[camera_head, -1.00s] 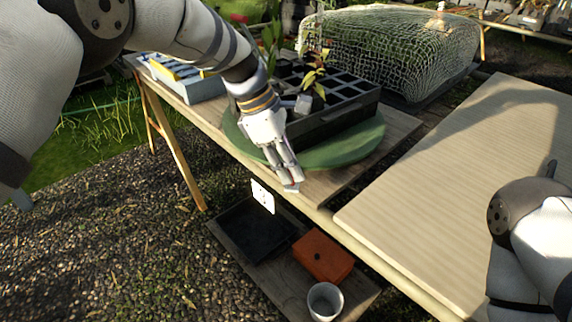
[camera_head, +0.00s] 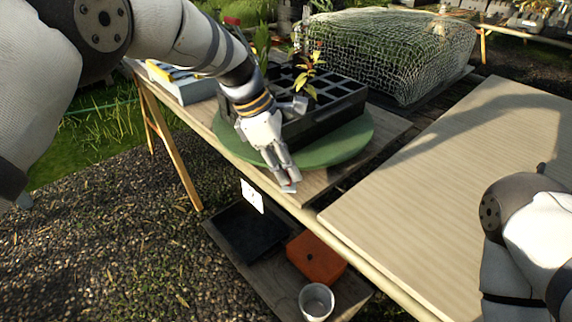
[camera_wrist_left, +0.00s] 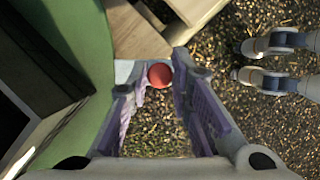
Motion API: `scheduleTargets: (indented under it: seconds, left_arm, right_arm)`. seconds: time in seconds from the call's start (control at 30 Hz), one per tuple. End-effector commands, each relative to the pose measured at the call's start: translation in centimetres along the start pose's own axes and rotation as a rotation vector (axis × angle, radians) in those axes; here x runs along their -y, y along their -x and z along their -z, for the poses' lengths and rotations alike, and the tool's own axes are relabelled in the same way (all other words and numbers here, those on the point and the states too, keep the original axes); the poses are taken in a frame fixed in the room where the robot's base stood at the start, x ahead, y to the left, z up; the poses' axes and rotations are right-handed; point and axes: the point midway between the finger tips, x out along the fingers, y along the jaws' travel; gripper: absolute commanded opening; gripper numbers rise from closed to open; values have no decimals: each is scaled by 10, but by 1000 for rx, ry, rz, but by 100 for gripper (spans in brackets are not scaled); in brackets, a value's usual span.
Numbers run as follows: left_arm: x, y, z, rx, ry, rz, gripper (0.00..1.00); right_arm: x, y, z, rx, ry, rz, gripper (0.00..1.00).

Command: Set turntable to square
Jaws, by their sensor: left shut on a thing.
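The green round turntable (camera_head: 340,146) lies on the wooden bench, with a black cell tray (camera_head: 335,110) on it. The tray's near right side runs roughly along the bench's short end; I cannot tell whether it is exactly square. A leafy seedling (camera_head: 308,74) stands in the tray. My left gripper (camera_head: 288,186) is at the turntable's near rim, pointing down. In the left wrist view my left gripper (camera_wrist_left: 161,80) is shut on a red round knob (camera_wrist_left: 160,75) beside the green disc (camera_wrist_left: 98,118). My right arm shows at the right, but its gripper is out of view.
A blue-grey tray (camera_head: 188,85) stands at the bench's left end. A bare pale tabletop (camera_head: 450,175) lies to the right. A netted frame (camera_head: 390,50) stands behind.

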Motion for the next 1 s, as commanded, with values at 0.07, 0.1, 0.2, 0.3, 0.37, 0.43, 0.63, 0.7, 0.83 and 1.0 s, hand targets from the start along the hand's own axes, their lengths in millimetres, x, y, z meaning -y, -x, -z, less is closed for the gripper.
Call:
scheduleTargets:
  seconds: [0.07, 0.1, 0.2, 0.3, 0.37, 0.43, 0.63, 0.7, 0.83, 1.0]
  left_arm:
    - [2, -4, -3, 8, 1, 9, 28]
    - [2, -4, -3, 8, 0, 9, 38]
    - [2, -3, -2, 7, 0, 6, 39]
    - [1, -2, -2, 6, 0, 4, 39]
    - [1, -2, -2, 5, 0, 4, 39]
    - [0, 1, -2, 5, -1, 2, 39]
    - [-1, 45, -2, 6, -1, -3, 39]
    - [0, 65, -2, 6, -1, -2, 39]
    - [0, 95, -2, 6, -2, 1, 39]
    - [0, 115, -2, 6, -1, 4, 39]
  right_arm:
    - [0, -1, 0, 2, 0, 0, 40]
    - [0, -1, 0, 2, 0, 0, 40]
    - [0, -1, 0, 1, 0, 0, 40]
    - [0, 0, 0, 1, 0, 0, 40]
    - [0, 0, 0, 1, 0, 0, 40]
    - [0, 0, 0, 1, 0, 0, 40]
    - [0, 0, 0, 0, 0, 0, 40]
    - [0, 0, 0, 0, 0, 0, 40]
    - [0, 0, 0, 0, 0, 0, 40]
    - [0, 0, 0, 1, 0, 0, 40]
